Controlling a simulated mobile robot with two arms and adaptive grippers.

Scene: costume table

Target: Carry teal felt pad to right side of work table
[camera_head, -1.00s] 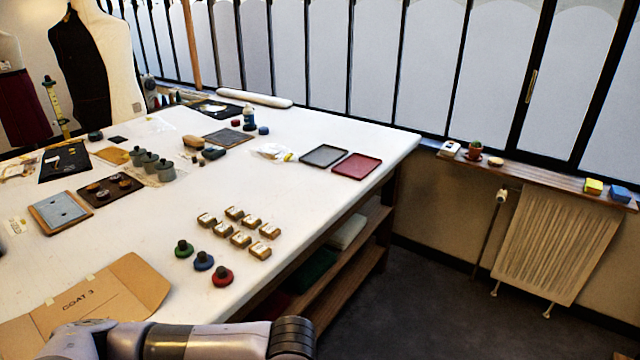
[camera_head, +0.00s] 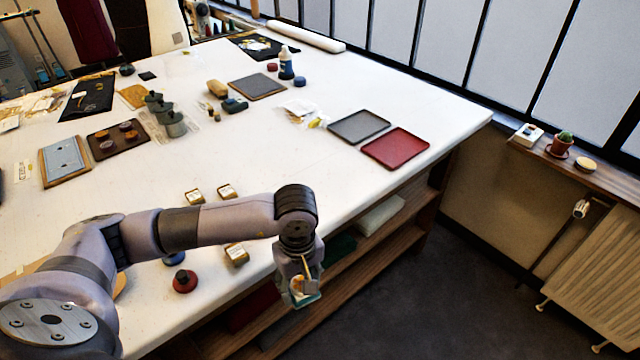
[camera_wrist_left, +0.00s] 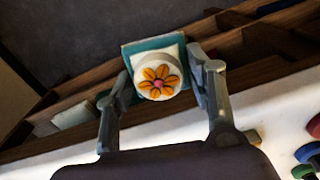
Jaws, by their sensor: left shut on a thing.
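My left gripper (camera_head: 298,280) hangs just off the right front edge of the white work table (camera_head: 330,180). In the left wrist view its two fingers (camera_wrist_left: 160,85) stand on either side of a teal felt pad (camera_wrist_left: 131,51). A white piece and a round white disc with an orange flower (camera_wrist_left: 158,82) cover much of the pad. The gripper is shut on the pad; the exact finger contact is hard to see. The pad also shows small below the gripper in the head view (camera_head: 308,298). My right gripper is not in view.
A grey tray (camera_head: 359,126) and a red tray (camera_head: 396,149) lie near the table's right edge. Small labelled blocks (camera_head: 236,254) and a red knobbed piece (camera_head: 184,281) are near my forearm. Wooden shelves (camera_head: 400,228) are under the table. The table between forearm and trays is bare.

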